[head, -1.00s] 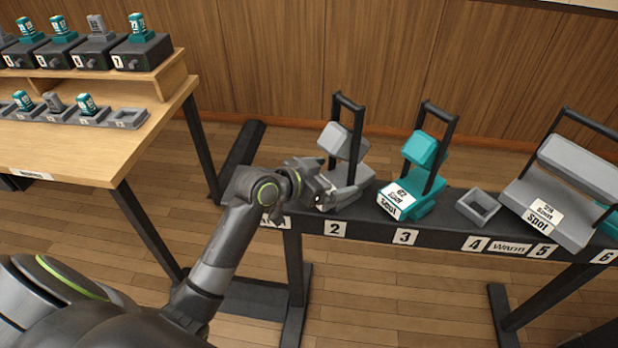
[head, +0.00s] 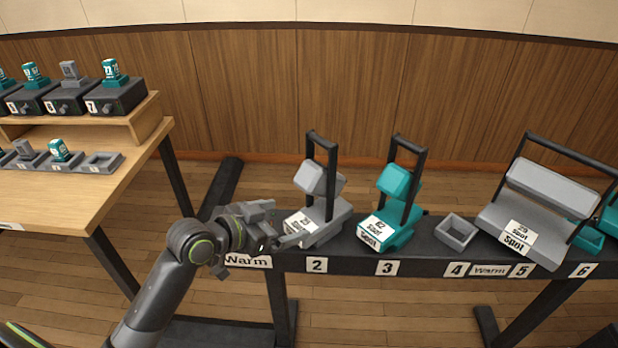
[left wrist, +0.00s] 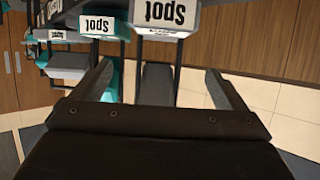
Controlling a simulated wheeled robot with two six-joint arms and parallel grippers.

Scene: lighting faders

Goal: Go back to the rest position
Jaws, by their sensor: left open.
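My left gripper (head: 280,231) reaches in from the left in the head view, at the left end of the dark rail, beside the grey spot lamp (head: 318,213) above label 2. In the left wrist view my open gripper (left wrist: 158,85) has its two fingers spread wide with nothing between them held. Lamps with "Spot" labels show upside down beyond the fingers, a grey one (left wrist: 165,18) and a teal one (left wrist: 103,22). Whether a finger touches the grey lamp cannot be told. My right gripper is not in view.
The dark rail (head: 340,262) carries a teal spot lamp (head: 392,208), an empty grey tray (head: 456,232) and a wide grey lamp (head: 540,205). A wooden desk (head: 110,200) at left holds numbered fader blocks and small trays.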

